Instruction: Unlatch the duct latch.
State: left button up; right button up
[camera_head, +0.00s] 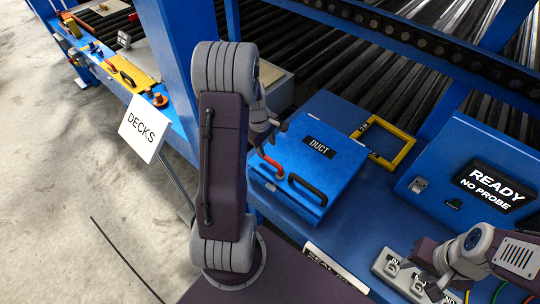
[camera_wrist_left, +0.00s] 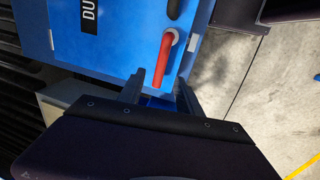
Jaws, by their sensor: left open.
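The blue duct box (camera_head: 318,150) with a black DUCT label stands on the blue bench. Its red latch lever (camera_head: 271,162) is on the left part of the box, near a black handle (camera_head: 307,190). In the left wrist view the red lever (camera_wrist_left: 163,60) runs from a pale pivot down toward my left gripper (camera_wrist_left: 160,92). That gripper is open, with the lever's free end between or just ahead of its fingertips; contact cannot be told. In the head view my left gripper (camera_head: 266,138) is partly hidden by my arm. My right gripper (camera_head: 432,268) is at lower right, its jaws unclear.
A yellow frame (camera_head: 388,142) lies behind the box. A READY NO PROBE panel (camera_head: 468,178) stands to the right. A grey plate with metal fittings (camera_head: 388,265) is beside my right gripper. A DECKS sign (camera_head: 143,128) is at left. Dark rollers run behind.

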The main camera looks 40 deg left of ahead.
aim_at(270, 160)
pick_arm(q)
jog(key=f, duration=0.2)
jog(key=w+f, duration=0.1)
jog(key=f, duration=0.2)
jog(key=f+p, duration=0.1)
jog(key=f, duration=0.2)
jog(key=shift+w+d+f, duration=0.2)
jog(key=shift+f, duration=0.05)
jog(key=shift+s+d, duration=0.15)
jog(key=shift+s, duration=0.05)
jog(key=shift+w, duration=0.1)
grip_shut()
dwell(0.8)
